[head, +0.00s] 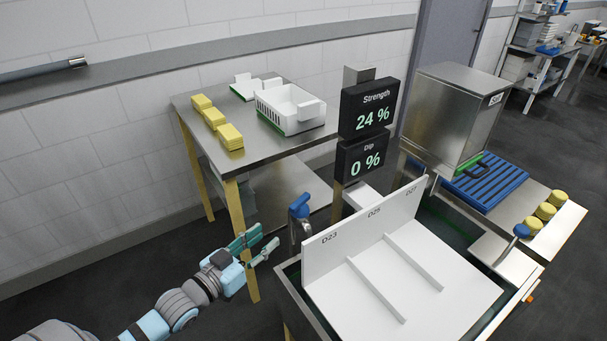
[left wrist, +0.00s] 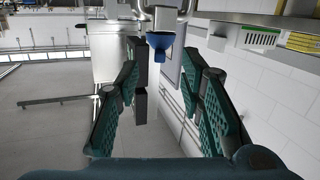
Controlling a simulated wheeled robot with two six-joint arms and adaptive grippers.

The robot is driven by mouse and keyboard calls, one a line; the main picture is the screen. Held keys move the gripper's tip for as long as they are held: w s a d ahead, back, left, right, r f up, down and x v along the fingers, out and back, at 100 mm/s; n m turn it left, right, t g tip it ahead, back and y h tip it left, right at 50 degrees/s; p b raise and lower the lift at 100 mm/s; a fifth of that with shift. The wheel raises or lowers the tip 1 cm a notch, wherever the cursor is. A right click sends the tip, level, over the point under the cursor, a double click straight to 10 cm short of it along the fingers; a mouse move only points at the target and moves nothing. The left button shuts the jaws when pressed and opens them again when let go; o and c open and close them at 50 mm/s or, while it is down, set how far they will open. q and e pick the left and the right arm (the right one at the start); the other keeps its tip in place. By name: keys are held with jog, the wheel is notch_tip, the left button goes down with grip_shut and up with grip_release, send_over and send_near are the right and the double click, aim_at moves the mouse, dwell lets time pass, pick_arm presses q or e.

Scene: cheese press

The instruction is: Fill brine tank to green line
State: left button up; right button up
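The brine tank (head: 287,283) stands at the lower right of the head view. A white board with dividers (head: 362,232), labelled D23, D25 and D27, covers much of it; dark greenish interior (head: 452,222) shows behind. I cannot make out a green line or the liquid level. A tap with a blue handle (head: 299,207) stands at the tank's left corner; the blue part also shows in the left wrist view (left wrist: 159,41). My left gripper (head: 268,240) is open and empty, left of the tap and apart from it. My right gripper is not in view.
Displays read Strength 24 % (head: 368,108) and Dip 0 % (head: 362,155). A steel table (head: 197,98) behind holds yellow blocks (head: 230,137) and a white crate (head: 289,108). A steel box (head: 453,110), blue slatted rack (head: 486,182) and yellow pieces (head: 545,211) stand right.

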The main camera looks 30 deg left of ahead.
pick_arm(q)
jog(key=r+m+t+b, duration=0.1)
jog(key=b, duration=0.8)
send_near(300, 202)
jog(key=w+f, duration=0.2)
jog(key=w+b, duration=0.2)
jog(key=w+d+b, duration=0.1)
jog(key=w+b, duration=0.1)
jog(key=w, duration=0.1)
jog(key=w+b, duration=0.2)
jog(key=shift+w+d+r, duration=0.15)
jog(key=shift+w+r, duration=0.15)
jog(key=shift+w, duration=0.05)
jog(key=shift+w+d+r, duration=0.1)
jog(key=shift+w+r, duration=0.15)
jog(key=shift+w, duration=0.1)
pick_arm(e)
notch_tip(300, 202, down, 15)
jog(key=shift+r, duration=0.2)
